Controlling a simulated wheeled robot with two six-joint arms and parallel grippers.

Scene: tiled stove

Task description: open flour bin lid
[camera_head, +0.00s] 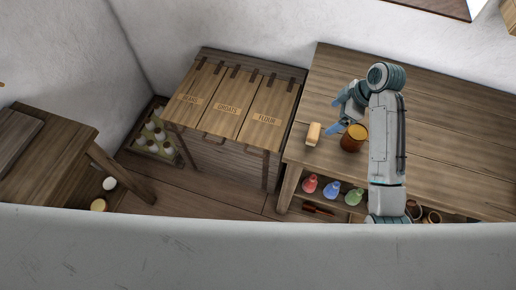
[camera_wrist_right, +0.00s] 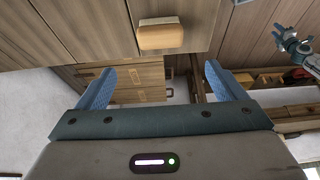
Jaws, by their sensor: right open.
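The flour bin lid (camera_head: 268,110) is the right one of three wooden lids on the bin chest in the head view. It is labelled FLOUR, lies shut, and has a handle at its front edge. My right gripper (camera_head: 334,118) is above the workbench, to the right of the flour lid and apart from it. In the right wrist view its two blue fingers (camera_wrist_right: 160,82) stand wide apart with nothing between them.
A tan block (camera_head: 313,133) and an amber jar (camera_head: 353,138) stand on the workbench (camera_head: 450,120) near my right gripper. Coloured bottles (camera_head: 331,189) are on the shelf below. A crate of bottles (camera_head: 154,137) is left of the bins. Open floor (camera_head: 215,178) lies before the bins.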

